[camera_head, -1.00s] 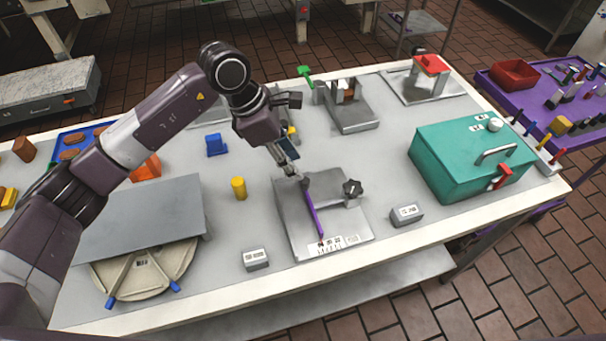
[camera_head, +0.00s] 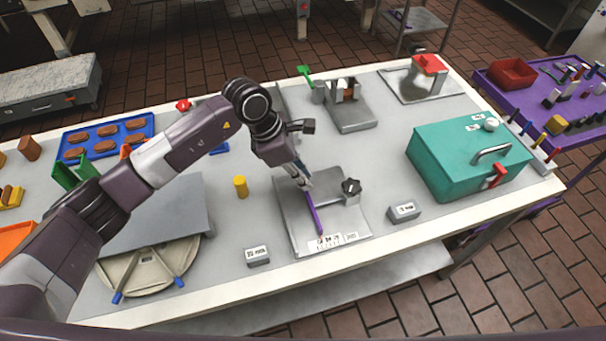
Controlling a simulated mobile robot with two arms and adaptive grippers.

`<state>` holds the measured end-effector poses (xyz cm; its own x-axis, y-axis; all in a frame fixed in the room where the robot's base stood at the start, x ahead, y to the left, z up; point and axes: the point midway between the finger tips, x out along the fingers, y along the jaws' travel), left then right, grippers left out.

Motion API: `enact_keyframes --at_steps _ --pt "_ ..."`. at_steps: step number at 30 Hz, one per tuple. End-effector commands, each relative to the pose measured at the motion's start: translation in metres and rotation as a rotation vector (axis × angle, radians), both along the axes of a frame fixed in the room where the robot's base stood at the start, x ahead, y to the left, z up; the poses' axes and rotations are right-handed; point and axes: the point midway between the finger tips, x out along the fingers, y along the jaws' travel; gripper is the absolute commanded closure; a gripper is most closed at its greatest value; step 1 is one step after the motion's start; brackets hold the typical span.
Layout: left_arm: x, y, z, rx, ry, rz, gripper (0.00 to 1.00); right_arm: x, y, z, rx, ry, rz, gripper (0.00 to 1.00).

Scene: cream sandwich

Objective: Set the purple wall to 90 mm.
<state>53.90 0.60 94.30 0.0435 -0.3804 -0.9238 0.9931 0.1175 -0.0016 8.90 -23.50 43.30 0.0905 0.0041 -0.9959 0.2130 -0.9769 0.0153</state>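The purple wall (camera_head: 315,216) is a thin upright strip on a grey metal plate fixture (camera_head: 290,228) at the front middle of the table. Its near end stands by a white scale strip (camera_head: 335,243), whose marks are too small to read. A black knob (camera_head: 351,187) sits on a block at the plate's right side. My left gripper (camera_head: 306,185) points down at the far end of the purple wall and covers that end. The fingers are too small and overlapped to tell whether they grip it. My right gripper is not in view.
A small labelled block (camera_head: 257,256) stands left of the plate, another (camera_head: 404,212) right of it. A yellow cylinder (camera_head: 240,187) stands to the left. A teal box (camera_head: 455,170) is at the right.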

Motion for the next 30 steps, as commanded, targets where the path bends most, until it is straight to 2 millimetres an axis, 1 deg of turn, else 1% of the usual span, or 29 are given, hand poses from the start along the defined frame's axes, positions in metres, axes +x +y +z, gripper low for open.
enact_keyframes --at_steps 1,2,11,14,21,30 --pt "0.001 0.0 0.0 0.0 -0.002 0.001 0.97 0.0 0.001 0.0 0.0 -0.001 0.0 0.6" --pt "0.001 0.0 0.0 0.0 -0.002 0.001 1.0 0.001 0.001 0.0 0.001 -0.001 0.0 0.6" --pt "0.001 0.0 0.0 0.0 -0.002 0.001 1.0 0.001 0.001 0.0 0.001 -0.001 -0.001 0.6" --pt "0.003 -0.003 -0.001 -0.001 -0.003 0.0 1.0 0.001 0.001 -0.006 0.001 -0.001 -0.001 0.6" --pt "0.01 -0.025 -0.002 0.0 -0.005 0.0 1.0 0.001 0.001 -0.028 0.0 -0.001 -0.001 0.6" --pt "0.01 -0.027 0.001 0.0 -0.002 0.002 1.0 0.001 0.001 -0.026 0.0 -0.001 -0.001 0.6"
